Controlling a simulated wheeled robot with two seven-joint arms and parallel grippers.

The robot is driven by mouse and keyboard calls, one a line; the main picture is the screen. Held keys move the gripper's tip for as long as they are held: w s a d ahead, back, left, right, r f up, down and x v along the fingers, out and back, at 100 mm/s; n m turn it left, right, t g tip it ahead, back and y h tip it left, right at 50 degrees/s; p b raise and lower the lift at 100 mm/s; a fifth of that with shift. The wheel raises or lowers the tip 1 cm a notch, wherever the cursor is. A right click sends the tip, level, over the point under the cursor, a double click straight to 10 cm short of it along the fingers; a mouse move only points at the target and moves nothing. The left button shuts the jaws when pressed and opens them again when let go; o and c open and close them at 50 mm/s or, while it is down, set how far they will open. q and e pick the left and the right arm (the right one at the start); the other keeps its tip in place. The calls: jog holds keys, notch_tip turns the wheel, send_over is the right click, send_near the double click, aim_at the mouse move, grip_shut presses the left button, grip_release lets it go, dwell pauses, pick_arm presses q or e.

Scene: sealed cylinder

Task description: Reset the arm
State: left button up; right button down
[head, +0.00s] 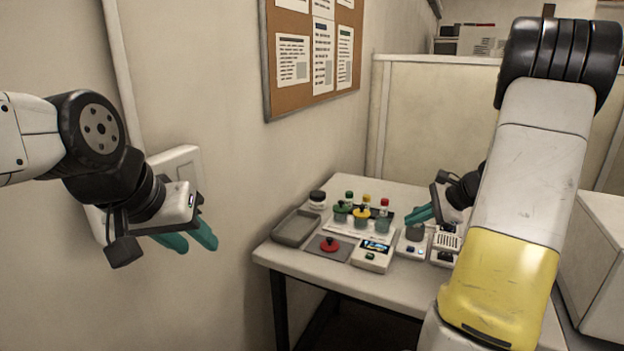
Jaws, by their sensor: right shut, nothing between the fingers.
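My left gripper (198,248) is at the left, in front of the wall, away from the table. Its two teal fingers point down and right and stand apart with nothing between them. My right gripper (418,214) is over the right part of the table (405,285), beside the small containers. Its teal fingers are shut and empty, pointing left. My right arm crosses the right side of the view and hides part of the table.
The table holds a grey tray (296,228), a red knob (330,244) on a dark pad, a device with a screen (373,254), and several small jars and capped vials. A cork board (308,106) hangs on the wall. A partition (440,115) stands behind.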

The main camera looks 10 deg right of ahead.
jog(key=s+a+r+n, duration=0.4)
jog(key=a+r, duration=0.2)
jog(key=a, duration=0.2)
jog(key=s+a+r+n+h, duration=0.2)
jog(key=s+a+r+n, duration=0.2)
jog(key=s, duration=0.6)
jog(key=s+a+r+n+h, duration=0.1)
jog(key=s+a+r+n, duration=0.2)
jog(key=s+a+n, duration=0.5)
jog(key=s+n, duration=0.2)
jog(key=shift+s+a+r+n+h, duration=0.15)
jog(key=shift+r+n+h, duration=0.15)
jog(key=shift+r+h, duration=0.1)
